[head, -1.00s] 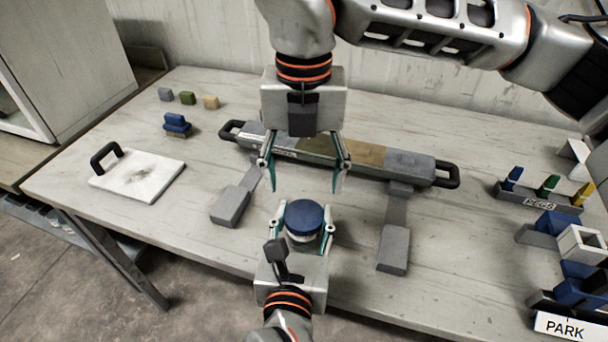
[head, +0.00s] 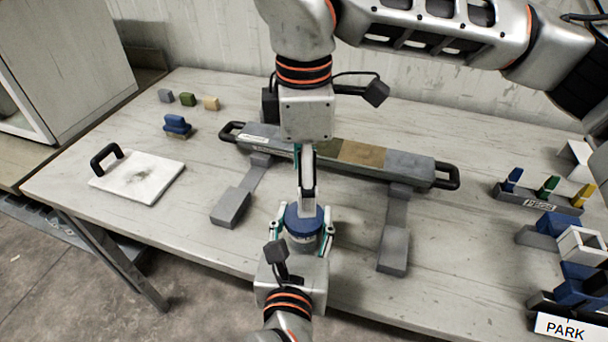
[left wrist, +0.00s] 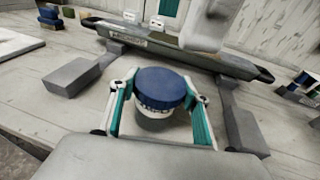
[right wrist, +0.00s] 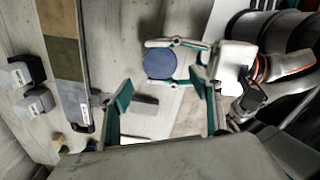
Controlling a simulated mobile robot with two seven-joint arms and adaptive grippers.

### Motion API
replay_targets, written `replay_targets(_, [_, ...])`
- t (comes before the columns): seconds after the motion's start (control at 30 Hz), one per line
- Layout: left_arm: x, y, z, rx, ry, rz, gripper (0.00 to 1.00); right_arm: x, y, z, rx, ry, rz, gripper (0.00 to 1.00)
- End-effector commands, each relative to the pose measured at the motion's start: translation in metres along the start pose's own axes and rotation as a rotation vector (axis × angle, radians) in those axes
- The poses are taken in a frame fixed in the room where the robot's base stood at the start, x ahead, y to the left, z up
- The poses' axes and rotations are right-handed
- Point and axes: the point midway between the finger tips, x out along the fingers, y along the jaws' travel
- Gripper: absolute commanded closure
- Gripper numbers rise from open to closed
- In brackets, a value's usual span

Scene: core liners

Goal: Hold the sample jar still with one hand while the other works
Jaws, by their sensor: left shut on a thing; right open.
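The sample jar (head: 304,222), with a dark blue lid and pale body, stands upright near the table's front edge. It also shows in the left wrist view (left wrist: 162,90), and its round lid shows from above in the right wrist view (right wrist: 160,65). My left gripper (head: 304,235) is shut on the jar, one finger on each side of the body. My right gripper (head: 308,196) is above the lid, pointing down and seen edge-on. In the right wrist view its fingers are spread and empty, with the lid beyond them.
A long core tray (head: 420,168) with black handles lies behind the jar on grey supports (head: 394,250). A white board (head: 138,180) with a handle lies left. A peg rack (head: 538,199) and a PARK sign (head: 567,328) are right. Small blocks (head: 188,99) sit at the back left.

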Motion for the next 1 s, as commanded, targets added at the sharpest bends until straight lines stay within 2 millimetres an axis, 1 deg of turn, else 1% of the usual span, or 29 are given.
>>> replay_targets(0.17, [0.0, 0.0, 0.0, 0.0, 0.001, 0.0, 1.0, 0.018, -0.001, 0.0, 0.01, -0.001, -0.004, 0.37])
replay_targets(0.4, [0.0, 0.0, 0.0, 0.0, 0.001, 0.0, 1.0, 0.054, -0.001, 0.0, 0.007, -0.001, -0.004, 0.37])
replay_targets(0.6, [0.0, 0.0, 0.0, 0.0, 0.001, 0.0, 1.0, 0.074, -0.001, 0.0, 0.008, -0.001, -0.003, 0.37])
replay_targets(0.73, [0.0, 0.0, 0.0, 0.0, 0.001, 0.0, 1.0, 0.079, 0.0, 0.0, 0.007, -0.001, -0.001, 0.37])
replay_targets(0.97, [0.0, 0.0, 0.0, 0.0, 0.001, 0.0, 1.0, 0.079, 0.0, 0.0, 0.007, -0.001, 0.0, 0.37])
replay_targets(1.0, [0.0, 0.0, 0.0, 0.0, 0.001, 0.0, 1.0, 0.079, 0.0, 0.0, 0.007, -0.001, -0.001, 0.42])
